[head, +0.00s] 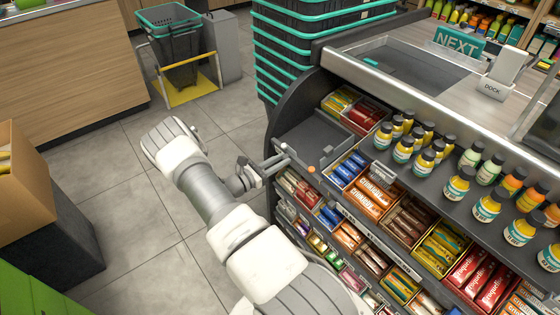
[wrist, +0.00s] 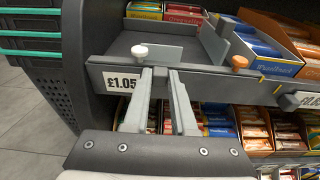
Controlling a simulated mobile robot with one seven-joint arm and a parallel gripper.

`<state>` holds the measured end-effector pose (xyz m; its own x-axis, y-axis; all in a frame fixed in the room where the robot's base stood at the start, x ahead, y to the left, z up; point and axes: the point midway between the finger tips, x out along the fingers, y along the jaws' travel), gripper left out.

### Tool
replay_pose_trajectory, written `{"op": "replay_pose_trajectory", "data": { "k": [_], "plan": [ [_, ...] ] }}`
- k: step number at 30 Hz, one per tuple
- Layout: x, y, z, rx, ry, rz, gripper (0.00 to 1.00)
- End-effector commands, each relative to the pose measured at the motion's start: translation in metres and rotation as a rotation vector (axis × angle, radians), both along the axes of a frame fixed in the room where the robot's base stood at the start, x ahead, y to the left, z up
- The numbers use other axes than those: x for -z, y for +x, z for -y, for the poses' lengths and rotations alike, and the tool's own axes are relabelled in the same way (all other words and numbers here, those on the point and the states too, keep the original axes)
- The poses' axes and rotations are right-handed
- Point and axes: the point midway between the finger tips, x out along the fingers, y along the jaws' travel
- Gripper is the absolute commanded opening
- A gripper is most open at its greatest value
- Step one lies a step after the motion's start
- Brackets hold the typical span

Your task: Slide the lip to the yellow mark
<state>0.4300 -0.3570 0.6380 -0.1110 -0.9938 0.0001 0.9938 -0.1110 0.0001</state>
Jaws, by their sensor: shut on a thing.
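The grey lip (wrist: 215,80) runs along the front of a shallow, mostly empty tray and carries a £1.05 price label (wrist: 121,82). My gripper (wrist: 161,73) is at the lip, just right of the label, and is shut on it; the exact contact between the fingertips is hard to see. In the head view my gripper (head: 270,165) is at the tray's front left. A white knob (wrist: 139,50) is just behind the left finger, and an orange knob (wrist: 239,62) is farther right. A thin yellow mark (wrist: 262,79) shows faintly right of the orange knob.
The tray (head: 300,136) has candy boxes behind it and blue-wrapped bars (head: 347,170) to its right. More candy rows lie below. Several bottles (head: 403,148) stand on the shelf above right. Stacked black baskets (head: 290,45) stand behind; open floor (head: 130,190) is on the left.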

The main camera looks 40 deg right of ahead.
Motion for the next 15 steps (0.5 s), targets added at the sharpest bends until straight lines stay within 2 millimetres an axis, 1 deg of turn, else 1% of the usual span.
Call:
{"op": "replay_pose_trajectory", "data": {
  "k": [8, 11, 15],
  "plan": [
    [0.0, -0.001, -0.001, -0.001, 0.001, -0.001, 0.0],
    [-0.001, -0.012, -0.002, -0.002, 0.002, -0.006, 0.0],
    [-0.001, -0.033, -0.005, -0.002, 0.002, -0.007, 0.0]
  ]
}}
